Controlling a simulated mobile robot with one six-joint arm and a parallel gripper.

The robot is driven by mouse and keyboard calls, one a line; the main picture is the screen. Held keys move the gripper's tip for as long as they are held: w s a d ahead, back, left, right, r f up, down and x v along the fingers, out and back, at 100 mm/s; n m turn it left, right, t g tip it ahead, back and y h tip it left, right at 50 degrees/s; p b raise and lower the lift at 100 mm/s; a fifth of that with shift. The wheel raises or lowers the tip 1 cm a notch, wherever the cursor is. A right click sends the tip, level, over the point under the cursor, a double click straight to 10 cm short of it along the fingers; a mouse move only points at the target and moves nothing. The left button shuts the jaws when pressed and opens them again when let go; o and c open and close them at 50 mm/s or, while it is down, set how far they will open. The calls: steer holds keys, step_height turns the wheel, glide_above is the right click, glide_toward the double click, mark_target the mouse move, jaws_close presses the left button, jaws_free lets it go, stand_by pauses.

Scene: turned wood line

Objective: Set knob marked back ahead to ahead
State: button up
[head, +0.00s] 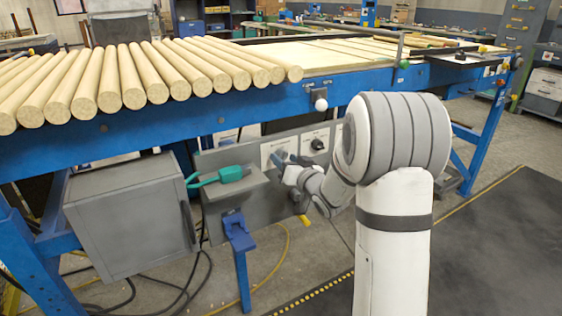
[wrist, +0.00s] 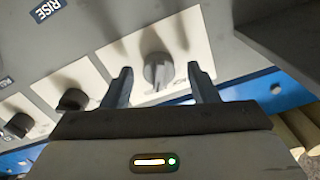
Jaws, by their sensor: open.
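In the wrist view a grey knob (wrist: 158,72) on a white plate (wrist: 187,32) sits between the two fingers of my open gripper (wrist: 160,68). The fingers stand on either side of it, with gaps showing. The lettering under this knob is partly hidden and blurred, so I cannot read its marking or setting. Two darker knobs, a nearer one (wrist: 73,100) and a farther one (wrist: 18,125), are on plates to the left. In the head view my gripper (head: 284,160) is at the grey control panel (head: 222,158) under the bench, partly hidden by my wrist.
A black knob (head: 317,144) shows on the panel right of my gripper. A grey ledge holds a green tool (head: 230,174). A grey cabinet (head: 130,220) stands left, and the blue bench frame (head: 220,110) with wooden rods (head: 120,80) runs above. A "RISE" label (wrist: 47,10) is on the panel.

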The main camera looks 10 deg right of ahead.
steer(key=p+v, duration=0.1)
steer(key=v, duration=0.6)
steer(key=shift+s, duration=0.1)
steer(key=s+d+r+m+g+h+p, duration=0.15)
steer(key=s+r+g+h+p, duration=0.5)
steer(key=r+p, duration=0.7)
steer(key=s+a+r+g+p, duration=0.2)
steer(key=s+r+p, duration=0.1)
steer(key=s, duration=0.5)
steer(key=s+a+r+n+g+p, duration=0.1)
steer(key=s+r+g+p, duration=0.2)
steer(key=s, duration=0.5)
steer(key=s+a+r+g+p, duration=0.2)
steer(key=s+r+g+p, duration=0.1)
steer(key=s+r+p, duration=0.2)
steer(key=s+y+p, duration=0.1)
steer(key=s+p, duration=0.1)
steer(key=shift+s+a+r, duration=0.2)
steer(key=shift+s+a, duration=0.1)
steer(key=shift+s, duration=0.1)
steer(key=shift+n, duration=0.25)
